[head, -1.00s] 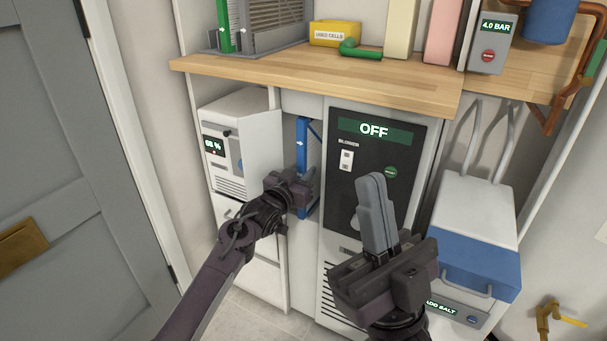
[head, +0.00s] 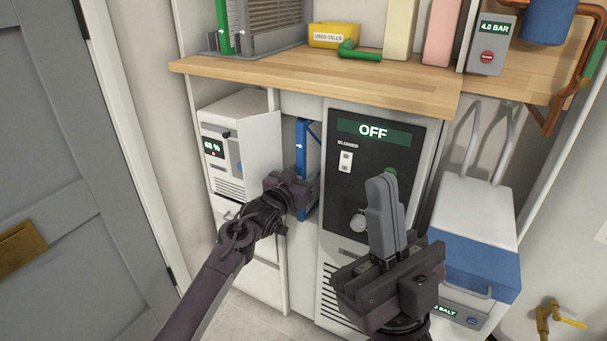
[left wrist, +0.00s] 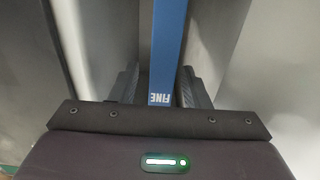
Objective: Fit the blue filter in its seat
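The blue filter (head: 301,146) stands upright as a narrow edge in the tall gap left of the blower unit (head: 337,230). How deep it sits cannot be told. In the left wrist view the filter's blue edge (left wrist: 168,50), marked FINE, runs between my fingers. My left gripper (head: 303,183) is at the filter's middle height. In the left wrist view my left gripper (left wrist: 160,88) has a finger against each side of the filter, shut on it. My right gripper (head: 384,205) is shut and empty, pointing up in front of the blower panel.
A wooden counter (head: 330,76) overhangs the gap. A white unit (head: 243,145) with a percent display stands left of it. The blower display (head: 374,131) reads OFF. A blue and white salt box (head: 474,240) stands right. A grey door (head: 70,180) is far left.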

